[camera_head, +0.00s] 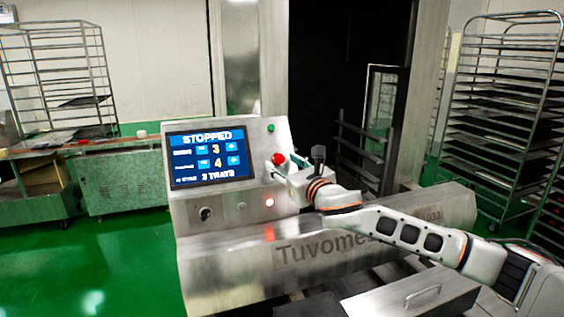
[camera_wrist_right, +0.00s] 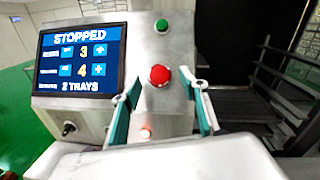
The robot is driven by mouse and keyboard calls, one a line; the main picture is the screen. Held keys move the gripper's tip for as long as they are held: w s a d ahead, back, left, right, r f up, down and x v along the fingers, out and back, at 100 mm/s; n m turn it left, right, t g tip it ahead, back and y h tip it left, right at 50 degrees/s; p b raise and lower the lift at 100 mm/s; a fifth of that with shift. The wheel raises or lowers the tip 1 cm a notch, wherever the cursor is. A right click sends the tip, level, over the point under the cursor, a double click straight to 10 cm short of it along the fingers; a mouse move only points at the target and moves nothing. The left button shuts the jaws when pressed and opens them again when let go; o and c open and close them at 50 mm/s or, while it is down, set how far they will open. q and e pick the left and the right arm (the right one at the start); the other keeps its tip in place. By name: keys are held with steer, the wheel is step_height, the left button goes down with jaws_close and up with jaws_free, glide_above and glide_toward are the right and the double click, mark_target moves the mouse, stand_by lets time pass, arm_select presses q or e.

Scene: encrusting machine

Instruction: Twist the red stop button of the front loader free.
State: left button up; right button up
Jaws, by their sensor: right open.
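The red stop button (camera_head: 278,159) is a round knob on the right side of the machine's slanted metal panel (camera_head: 255,176). The red stop button also shows in the right wrist view (camera_wrist_right: 160,75), just beyond my fingertips and roughly midway between them. My right gripper (camera_head: 275,168) is at the panel, close to the button. In the right wrist view my right gripper (camera_wrist_right: 166,92) is open, with its two teal-padded fingers apart and nothing between them. I cannot tell whether a finger touches the button. My left gripper is not in view.
The screen (camera_head: 209,157) left of the button reads STOPPED, 3, 4 and 2 TRAYS. A green button (camera_head: 271,128) sits above the red one. A lit red lamp (camera_head: 270,202) and a black knob (camera_head: 205,213) sit lower. Tray racks (camera_head: 505,110) stand at the right.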

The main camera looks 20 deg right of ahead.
steer(key=shift+w+a, duration=0.1)
steer(key=shift+w, duration=0.5)
steer(key=c, duration=1.1)
steer(key=shift+a+m+h, duration=0.1)
steer(key=shift+m+h, duration=0.2)
steer(key=shift+m, duration=0.1)
steer(key=m+h, duration=0.1)
steer(key=m, duration=0.1)
steer(key=m+h, duration=0.1)
steer(key=m, duration=0.1)
steer(key=m+h, duration=0.1)
steer(key=shift+s+a+m+h, duration=0.15)
steer(key=shift+a+m+h, duration=0.15)
steer(key=shift+m+h, duration=0.1)
steer(key=shift+r+m+g+h, duration=0.15)
steer(key=shift+m+g+h, duration=0.35)
steer(key=shift+m+h, duration=1.2)
steer(key=shift+m, duration=0.7)
